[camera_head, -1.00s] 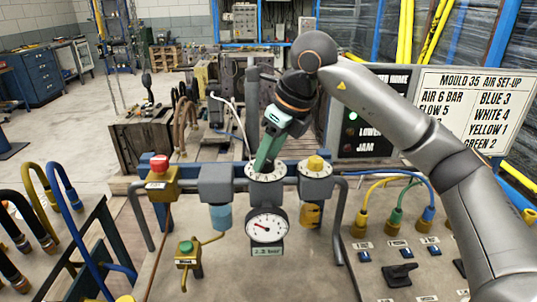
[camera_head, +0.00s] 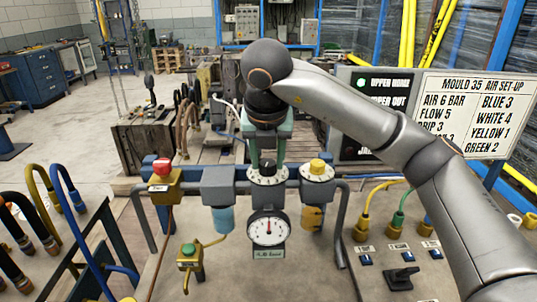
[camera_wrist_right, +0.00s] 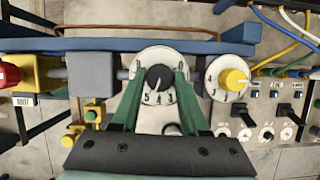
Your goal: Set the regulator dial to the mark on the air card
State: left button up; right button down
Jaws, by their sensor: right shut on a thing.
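The regulator dial (camera_head: 267,177) is a white numbered plate on top of the pipe assembly. In the wrist view its black knob (camera_wrist_right: 159,77) sits between the green fingers of my right gripper (camera_wrist_right: 159,84), which is shut on it. The gripper (camera_head: 268,166) points straight down on the dial in the head view. Below it, the pressure gauge (camera_head: 267,231) has its needle pointing about straight up; the label under it is too small to read surely. The air card (camera_head: 472,112) at the right reads "AIR 6 BAR". My left gripper is not in view.
A yellow-knobbed dial (camera_head: 317,169) stands close to the right, and a red-button valve (camera_head: 162,171) to the left. Hoses rise from a rack (camera_head: 105,225) at far left. A panel with levers (camera_head: 402,277) and coloured hoses is at right.

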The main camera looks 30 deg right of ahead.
jog(key=m+p, duration=0.1)
jog(key=m, duration=0.1)
jog(key=m+g+h+p, duration=0.1)
jog(key=m+p, duration=0.1)
jog(key=shift+w+a+r+m, duration=0.1)
jog(key=shift+r+m, duration=0.1)
jog(key=shift+m, duration=0.1)
jog(key=shift+f+m+g+h+p, duration=0.1)
jog(key=shift+m+g+h+p, duration=0.2)
jog(key=shift+m+p, duration=0.5)
jog(key=shift+f+m+g+h+p, duration=0.15)
jog(key=shift+m+g+p, duration=0.3)
jog(key=shift+m, duration=0.55)
jog(key=shift+c, duration=2.1)
grip_release()
jog(key=shift+w, duration=0.1)
jog(key=shift+r, duration=0.1)
jog(key=p+v, duration=0.1)
jog(key=v, duration=1.1)
jog(key=shift+a, duration=0.2)
